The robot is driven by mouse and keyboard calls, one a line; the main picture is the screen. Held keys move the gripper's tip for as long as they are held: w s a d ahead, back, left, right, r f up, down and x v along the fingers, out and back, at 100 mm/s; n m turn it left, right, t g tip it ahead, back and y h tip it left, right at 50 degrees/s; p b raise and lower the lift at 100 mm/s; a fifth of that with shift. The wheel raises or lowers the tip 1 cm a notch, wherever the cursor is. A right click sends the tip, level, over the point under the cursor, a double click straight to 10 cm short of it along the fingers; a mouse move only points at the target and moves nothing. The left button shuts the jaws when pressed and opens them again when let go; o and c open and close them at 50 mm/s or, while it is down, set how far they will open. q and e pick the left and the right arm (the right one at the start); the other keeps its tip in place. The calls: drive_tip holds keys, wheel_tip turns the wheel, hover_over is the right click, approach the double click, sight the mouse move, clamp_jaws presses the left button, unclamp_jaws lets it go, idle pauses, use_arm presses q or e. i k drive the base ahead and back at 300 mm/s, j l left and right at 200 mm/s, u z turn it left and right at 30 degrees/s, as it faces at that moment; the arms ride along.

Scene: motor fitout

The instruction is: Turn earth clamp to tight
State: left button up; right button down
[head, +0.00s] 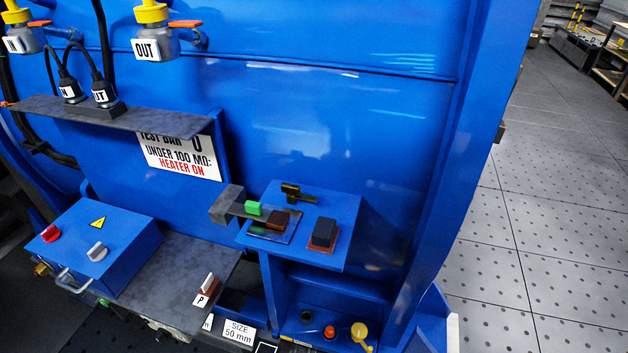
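No part in view carries a label that reads as earth clamp, so I cannot tell for sure which one it is. A dark brass-coloured piece with a short bar (299,193) lies on the small blue shelf (338,208) at the centre right. A yellow round-headed knob (359,331) stands low at the bottom, below that shelf. A small brass fitting (41,269) shows on the left side of the blue box. Neither of my grippers is in view.
The blue box (120,232) has a red knob (50,234), a grey knob (97,252) and a front handle. A dark ledge (120,117) juts out above it. A black block (326,231) and a green piece (253,208) are at the shelf. Open tiled floor (550,220) lies right.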

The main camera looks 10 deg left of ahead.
sight(292, 191)
drive_tip(key=l+u, duration=0.25)
drive_tip(key=l, duration=1.95)
